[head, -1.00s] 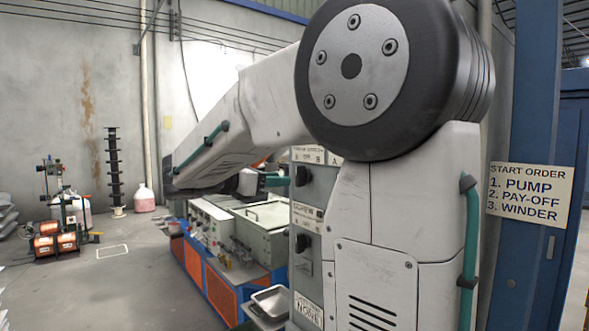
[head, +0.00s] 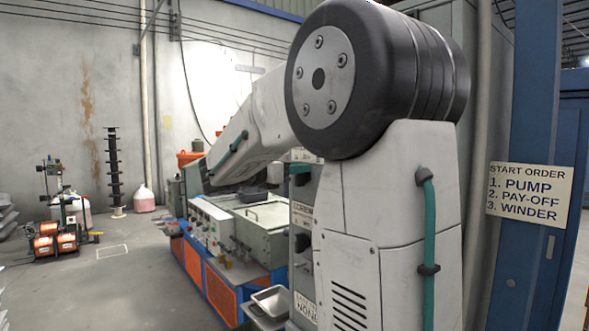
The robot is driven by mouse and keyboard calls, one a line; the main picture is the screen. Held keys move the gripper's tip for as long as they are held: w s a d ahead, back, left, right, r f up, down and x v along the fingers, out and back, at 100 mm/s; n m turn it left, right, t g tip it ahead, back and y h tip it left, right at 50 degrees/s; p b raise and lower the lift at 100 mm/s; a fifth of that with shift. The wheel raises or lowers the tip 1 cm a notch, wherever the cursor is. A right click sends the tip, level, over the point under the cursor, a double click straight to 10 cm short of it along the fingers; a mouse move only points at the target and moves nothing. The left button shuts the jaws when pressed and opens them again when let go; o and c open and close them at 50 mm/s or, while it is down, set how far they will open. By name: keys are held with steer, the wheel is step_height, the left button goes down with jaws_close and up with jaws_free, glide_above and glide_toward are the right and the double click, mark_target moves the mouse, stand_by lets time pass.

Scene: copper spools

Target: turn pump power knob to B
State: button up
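The grey control panel (head: 303,262) stands in the middle of the head view, seen at a steep angle and partly covered by my arm. A dark knob (head: 302,243) shows low on it, below a label plate.
A sign (head: 530,192) on a blue post reads start order: pump, pay-off, winder. A grey and orange machine (head: 222,285) runs behind the panel, with a metal tray (head: 270,300) beside the panel's base. Copper spools (head: 55,243) stand far left. The floor between is clear.

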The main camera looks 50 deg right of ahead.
jaws_close()
steer(key=shift+m, duration=0.3)
steer(key=m, duration=0.2)
steer(key=s+m, duration=0.1)
steer(key=m, duration=0.5)
steer(key=shift+s+a+f, duration=0.2)
steer(key=shift+s+f, duration=0.1)
steer(key=shift+s, duration=0.05)
steer(key=shift+m, duration=0.3)
jaws_free()
